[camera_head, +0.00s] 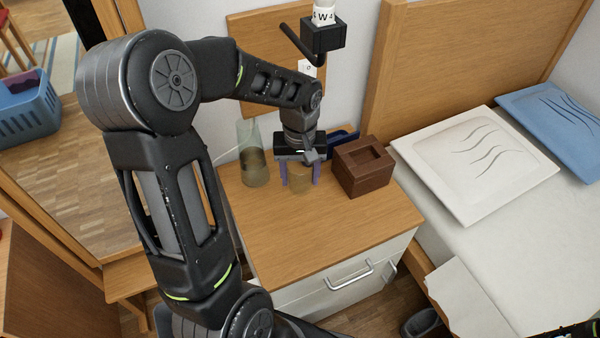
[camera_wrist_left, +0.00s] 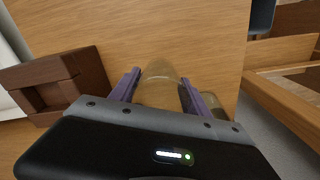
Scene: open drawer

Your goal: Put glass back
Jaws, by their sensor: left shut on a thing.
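A brownish see-through glass (camera_head: 299,181) is between the purple fingers of my left gripper (camera_head: 300,176), at the back of the wooden nightstand top (camera_head: 310,235). My left gripper is shut on the glass. In the left wrist view the glass (camera_wrist_left: 159,83) stands out between the two fingers (camera_wrist_left: 157,92), its lower part hidden behind the gripper body. I cannot tell whether its base touches the top.
A tall clear vessel (camera_head: 252,160) stands just left of the held glass. A brown wooden box (camera_head: 362,168) stands close on the right, with a dark blue object (camera_head: 343,143) behind. The nightstand's front is clear. A bed with a white pillow (camera_head: 474,162) is at right.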

